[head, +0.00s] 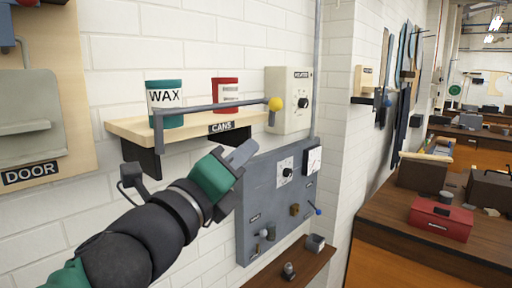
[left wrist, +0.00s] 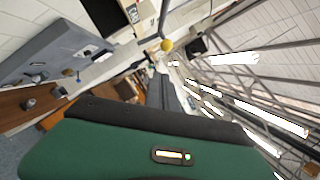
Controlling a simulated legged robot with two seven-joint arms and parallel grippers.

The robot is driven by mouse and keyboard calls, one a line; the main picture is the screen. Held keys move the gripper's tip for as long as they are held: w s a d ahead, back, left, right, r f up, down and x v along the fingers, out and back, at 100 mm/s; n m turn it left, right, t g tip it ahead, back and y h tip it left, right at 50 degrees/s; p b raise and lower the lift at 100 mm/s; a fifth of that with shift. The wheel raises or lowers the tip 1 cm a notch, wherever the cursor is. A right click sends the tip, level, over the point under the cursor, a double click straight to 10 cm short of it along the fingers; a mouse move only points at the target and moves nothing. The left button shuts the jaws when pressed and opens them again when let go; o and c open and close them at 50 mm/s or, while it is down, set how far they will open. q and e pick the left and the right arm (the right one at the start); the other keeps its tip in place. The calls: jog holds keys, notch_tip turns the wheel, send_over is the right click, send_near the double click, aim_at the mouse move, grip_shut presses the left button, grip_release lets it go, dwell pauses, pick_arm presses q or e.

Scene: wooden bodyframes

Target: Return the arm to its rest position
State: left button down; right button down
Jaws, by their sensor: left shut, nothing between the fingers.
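My left arm comes in from the lower left in the head view, with dark rounded links and a green wrist. My left gripper (head: 240,153) is shut and empty. In the head view it appears below the front of the can shelf and overlaps the upper left edge of the grey control panel. The green gripper housing (left wrist: 150,150) fills the bottom of the left wrist view. My right gripper is in neither view.
A wooden shelf (head: 126,128) labelled CANS holds a WAX can (head: 165,104) and a red can (head: 226,92) behind a grey bar with a yellow knob (head: 275,104). A heater box (head: 289,98), grey panel (head: 262,215) and door board (head: 78,110) are on the wall. A red box (head: 440,220) sits on the right bench.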

pick_arm(q)
jog(key=w+a+f+m+g+y, duration=0.1)
jog(key=a+f+m+g+y, duration=0.2)
jog(key=f+m, duration=0.95)
jog(key=a+f+m+g+y, duration=0.25)
jog(key=f+m+g, duration=0.2)
jog(key=f, duration=1.45)
jog(key=s+a+f+m+g+y, duration=0.1)
jog(key=s+a+f+m+g, duration=0.1)
jog(key=s+a+f+m, duration=0.3)
jog(key=s+a+f+m+g+y, duration=0.2)
jog(key=s+a+f+m, duration=0.3)
jog(key=f+m, duration=0.5)
jog(key=s+a+f+m+g+y, duration=0.2)
jog(key=s+f+m, duration=0.5)
jog(key=f, duration=0.4)
jog(key=s+a+g, duration=0.1)
jog(key=a, duration=0.1)
jog(key=shift+a, duration=0.4)
jog(key=shift+f, duration=0.1)
